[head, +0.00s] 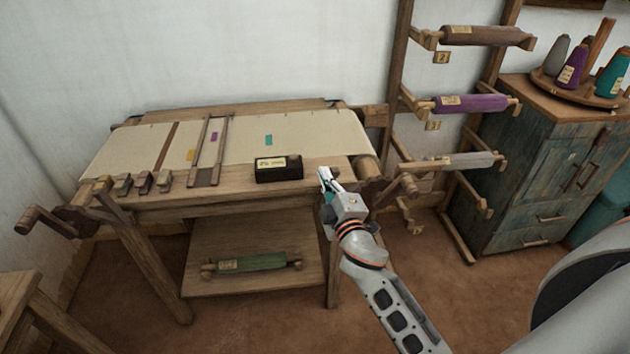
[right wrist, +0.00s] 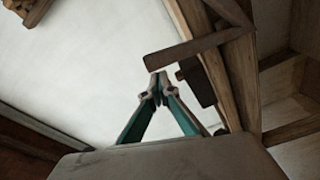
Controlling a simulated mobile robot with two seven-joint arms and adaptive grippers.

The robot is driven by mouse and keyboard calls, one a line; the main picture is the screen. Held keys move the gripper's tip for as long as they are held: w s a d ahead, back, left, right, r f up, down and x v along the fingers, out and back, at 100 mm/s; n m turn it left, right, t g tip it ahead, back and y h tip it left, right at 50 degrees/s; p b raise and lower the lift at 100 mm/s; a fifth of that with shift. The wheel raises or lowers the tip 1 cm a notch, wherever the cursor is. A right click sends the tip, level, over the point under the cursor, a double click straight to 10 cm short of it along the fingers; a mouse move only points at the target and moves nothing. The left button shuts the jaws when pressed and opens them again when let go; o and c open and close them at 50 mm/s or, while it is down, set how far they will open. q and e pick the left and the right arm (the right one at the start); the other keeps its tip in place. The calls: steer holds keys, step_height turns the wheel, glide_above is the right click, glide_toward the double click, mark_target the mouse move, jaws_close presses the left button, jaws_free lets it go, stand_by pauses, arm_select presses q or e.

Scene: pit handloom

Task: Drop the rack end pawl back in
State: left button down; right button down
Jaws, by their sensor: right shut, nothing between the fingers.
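My right gripper (head: 324,174) is shut and empty at the right front corner of the loom (head: 300,172). In the right wrist view its fingertips (right wrist: 157,88) meet, with nothing between them. Just beyond them, a dark wooden bar (right wrist: 195,47) slants out from the wooden frame, with a darker block (right wrist: 198,85) below it. One of these may be the pawl, but I cannot tell which, nor whether it is seated. The tips appear close to both; contact is unclear. My left gripper is not in view.
A black labelled box (head: 279,169) stands on the loom's front edge, left of my gripper. A roll rack (head: 396,60) with brown, purple and grey rolls stands to the right, beside a blue-green cabinet (head: 545,185). A green roll (head: 250,263) lies on the lower shelf.

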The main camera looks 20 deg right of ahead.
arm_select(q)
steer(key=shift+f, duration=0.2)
arm_select(e)
steer(key=shift+s+d+m, duration=0.15)
steer(key=shift+d+m, duration=0.35)
steer(key=shift+m, duration=0.1)
steer(key=shift+d+f, duration=0.1)
steer(key=shift+d, duration=0.05)
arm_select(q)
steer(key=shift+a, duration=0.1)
